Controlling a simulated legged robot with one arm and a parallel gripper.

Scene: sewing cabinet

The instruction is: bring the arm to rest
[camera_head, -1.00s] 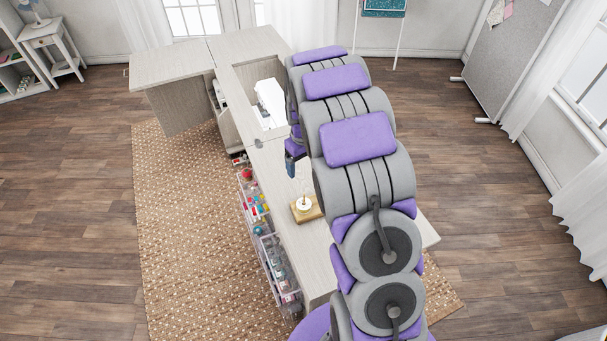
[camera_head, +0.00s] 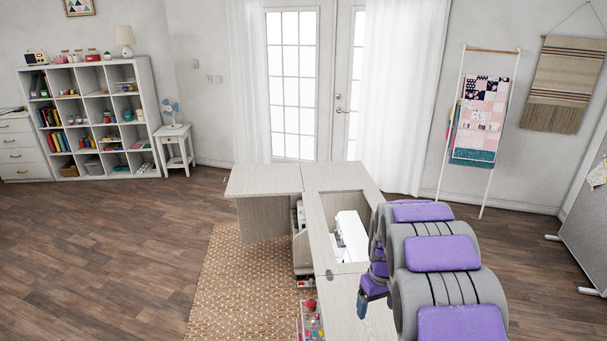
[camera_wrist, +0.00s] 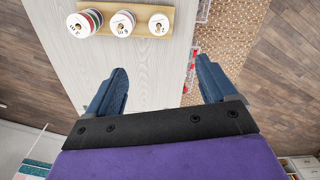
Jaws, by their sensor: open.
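My arm reaches up from the lower right in the head view, over the sewing cabinet (camera_head: 316,235). My gripper (camera_head: 362,303) hangs beside the arm, above the cabinet top. In the wrist view my gripper (camera_wrist: 162,68) has its two blue fingers wide apart, with nothing between them but the pale cabinet top (camera_wrist: 150,65) below.
A white sewing machine (camera_head: 351,238) sits in the cabinet opening. A wooden holder (camera_wrist: 180,22) with thread spools (camera_wrist: 122,22) is on the cabinet top. Clear drawers (camera_head: 311,322) stand along its left side. A quilt rack (camera_head: 451,130) stands behind right. Left floor is clear.

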